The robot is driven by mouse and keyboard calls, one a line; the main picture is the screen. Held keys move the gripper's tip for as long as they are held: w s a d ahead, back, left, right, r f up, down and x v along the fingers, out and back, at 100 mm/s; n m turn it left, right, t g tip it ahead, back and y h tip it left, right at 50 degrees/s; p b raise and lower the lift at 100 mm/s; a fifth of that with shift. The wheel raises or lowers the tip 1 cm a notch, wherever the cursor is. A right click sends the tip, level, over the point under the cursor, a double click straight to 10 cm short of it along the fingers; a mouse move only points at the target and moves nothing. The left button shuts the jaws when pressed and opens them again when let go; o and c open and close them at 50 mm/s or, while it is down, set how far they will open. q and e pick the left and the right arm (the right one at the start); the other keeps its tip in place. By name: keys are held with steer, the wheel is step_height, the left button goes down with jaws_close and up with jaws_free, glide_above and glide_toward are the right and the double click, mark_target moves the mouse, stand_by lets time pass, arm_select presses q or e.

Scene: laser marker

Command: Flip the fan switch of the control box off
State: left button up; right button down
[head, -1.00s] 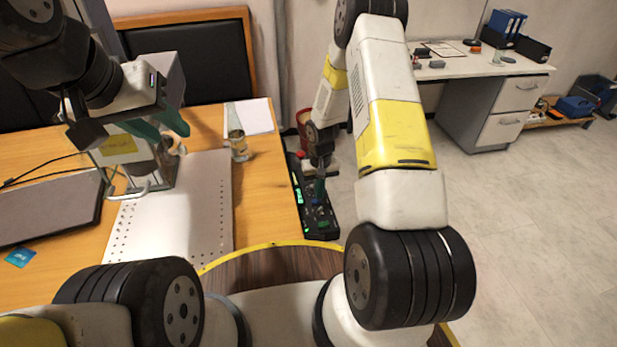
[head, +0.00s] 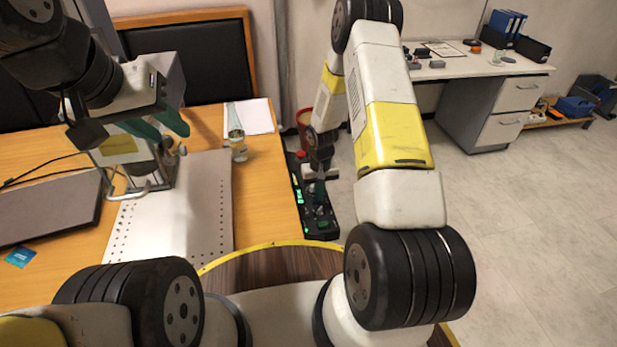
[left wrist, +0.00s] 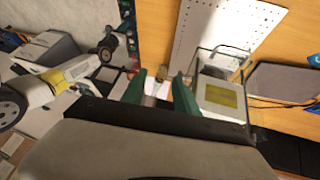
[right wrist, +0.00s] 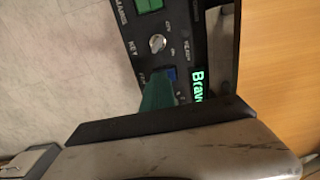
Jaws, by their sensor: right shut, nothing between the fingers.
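The black control box (head: 317,222) lies along the right side of the wooden table. In the right wrist view the control box (right wrist: 185,20) shows a green lit display (right wrist: 197,85), a round silver key switch (right wrist: 157,43), a green switch (right wrist: 148,5) and a blue switch (right wrist: 171,73). The label beside the blue switch is partly hidden and seems to read FAN. My right gripper (right wrist: 158,90) is shut and empty, its green fingertips right at the blue switch; contact is unclear. It also shows over the box in the head view (head: 319,188). My left gripper (left wrist: 160,88) is open and empty.
A laser marker (head: 140,165) with a perforated plate (head: 205,215) stands on the table under my left gripper. A glass (head: 238,146) and papers (head: 255,116) are left of the box. The floor at right is open.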

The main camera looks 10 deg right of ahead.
steer(key=shift+r, duration=0.1)
step_height(320, 180, up, 7)
stand_by(0.7)
stand_by(0.4)
steer(key=s+r+t, duration=0.1)
steer(key=s+r, duration=0.1)
steer(key=r, duration=1)
steer(key=s+r+t, duration=0.2)
steer(key=s+r, duration=0.1)
steer(key=r, duration=0.9)
steer(key=s+a+r+t+y, duration=0.1)
steer(key=s+r, duration=0.6)
steer(key=s, duration=0.2)
steer(key=s+a+r+t+y, duration=0.1)
steer(key=s+r+t, duration=0.1)
steer(key=s+r, duration=0.5)
steer(key=s, duration=0.3)
steer(key=shift+s+r, duration=0.15)
steer(key=shift+r, duration=0.25)
